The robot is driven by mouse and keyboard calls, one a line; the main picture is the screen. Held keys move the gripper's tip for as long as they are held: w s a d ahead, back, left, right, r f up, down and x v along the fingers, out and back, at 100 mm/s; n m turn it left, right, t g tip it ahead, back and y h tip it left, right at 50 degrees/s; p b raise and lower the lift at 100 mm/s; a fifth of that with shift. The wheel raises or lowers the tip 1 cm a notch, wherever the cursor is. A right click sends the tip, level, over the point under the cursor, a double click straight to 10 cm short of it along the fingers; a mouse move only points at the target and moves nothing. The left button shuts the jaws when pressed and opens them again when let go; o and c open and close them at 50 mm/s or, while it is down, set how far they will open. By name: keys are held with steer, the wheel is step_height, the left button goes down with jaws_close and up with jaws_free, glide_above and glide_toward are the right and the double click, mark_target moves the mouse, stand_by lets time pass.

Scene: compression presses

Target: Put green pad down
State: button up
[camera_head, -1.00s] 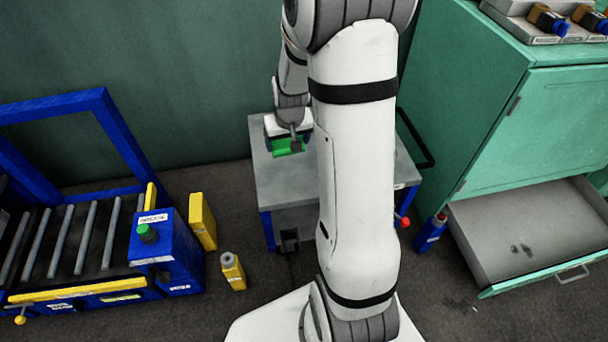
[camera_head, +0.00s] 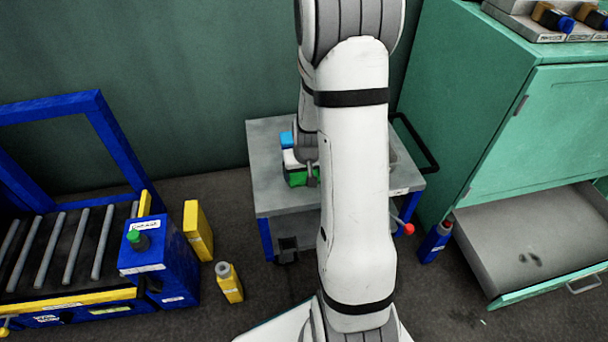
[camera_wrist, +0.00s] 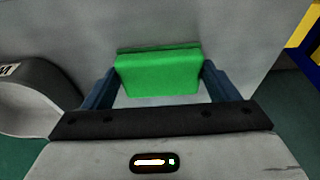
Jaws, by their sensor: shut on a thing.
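The green pad (camera_wrist: 158,75) is a flat green block, held between the two blue fingers of my gripper (camera_wrist: 160,86) in the wrist view. My gripper is shut on it. A grey surface lies behind and below the pad. In the head view, the pad (camera_head: 297,179) shows low at the end of my arm, over the left part of the grey table top (camera_head: 268,197). I cannot tell whether the pad touches the table. My arm hides part of the gripper and much of the table top.
A rounded grey object (camera_wrist: 35,95) with a label is at the left in the wrist view. A blue machine with rollers (camera_head: 160,262) and yellow containers (camera_head: 198,230) stand left of the table. A green cabinet (camera_head: 520,130) with an open drawer (camera_head: 525,245) stands at right.

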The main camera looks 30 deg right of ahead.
steer(key=shift+f, duration=0.1)
steer(key=o, duration=0.8)
steer(key=shift+o, duration=0.2)
steer(key=d+p+v, duration=0.1)
steer(key=p+v, duration=0.4)
steer(key=v, duration=0.6)
steer(key=s+a+r+n+g, duration=0.1)
steer(key=s+a+r+n, duration=0.2)
steer(key=s+a+r, duration=0.9)
steer(key=s+a, duration=0.2)
steer(key=s, duration=0.1)
steer(key=shift+a+r+g+y, duration=0.25)
steer(key=shift+g+y, duration=0.15)
